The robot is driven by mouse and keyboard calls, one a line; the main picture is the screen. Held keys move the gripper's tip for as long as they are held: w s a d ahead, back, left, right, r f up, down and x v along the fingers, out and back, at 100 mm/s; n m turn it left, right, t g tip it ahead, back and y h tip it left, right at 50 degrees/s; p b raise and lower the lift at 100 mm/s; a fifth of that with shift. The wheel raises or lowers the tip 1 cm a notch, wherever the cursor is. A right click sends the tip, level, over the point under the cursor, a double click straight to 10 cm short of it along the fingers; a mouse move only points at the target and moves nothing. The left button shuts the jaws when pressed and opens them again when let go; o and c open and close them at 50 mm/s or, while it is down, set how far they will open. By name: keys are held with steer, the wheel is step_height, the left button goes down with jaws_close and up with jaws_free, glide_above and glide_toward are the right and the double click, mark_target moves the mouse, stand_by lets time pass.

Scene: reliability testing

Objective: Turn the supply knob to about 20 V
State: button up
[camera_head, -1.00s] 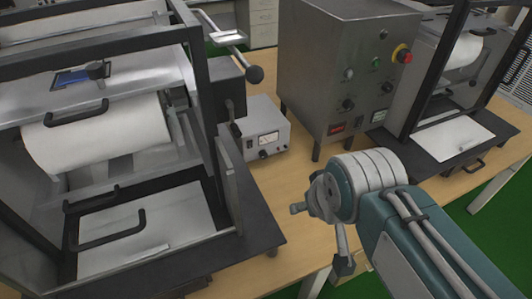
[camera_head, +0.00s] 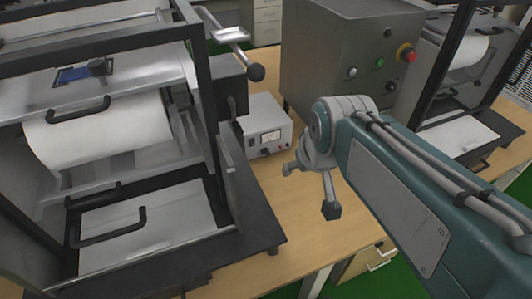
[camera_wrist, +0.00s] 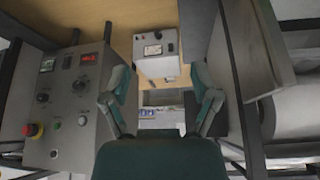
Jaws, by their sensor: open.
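The supply is a small light-grey box (camera_head: 264,124) with a meter on its front, standing on the wooden table between the large machines. In the wrist view the same supply (camera_wrist: 155,48) shows ahead, beyond the fingers, with its meter (camera_wrist: 152,50) facing me. A small dark knob (camera_wrist: 171,47) sits beside the meter; its setting is too small to read. My gripper (camera_head: 310,188) is in front of and to the right of the supply, apart from it. In the wrist view my gripper (camera_wrist: 158,75) has its fingers spread wide with nothing between them.
A tall grey control cabinet (camera_head: 335,50) with knobs and a red emergency button (camera_head: 406,53) stands at right, partly behind my arm. A black-framed roller machine (camera_head: 225,140) stands close left of the supply. Bare tabletop (camera_head: 290,225) lies in front of the supply.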

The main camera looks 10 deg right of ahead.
steer(key=w+f, duration=0.2)
steer(key=w, duration=0.8)
steer(key=n+g, duration=0.1)
steer(key=n, duration=0.1)
glide_above(266, 152)
steer(key=s, duration=0.4)
step_height(266, 152, down, 19)
steer(key=shift+y, duration=0.3)
steer(key=x, duration=1.1)
steer(key=shift+w+d+f, duration=0.15)
steer(key=shift+d+f, duration=0.05)
steer(key=shift+d, duration=0.2)
jaws_close()
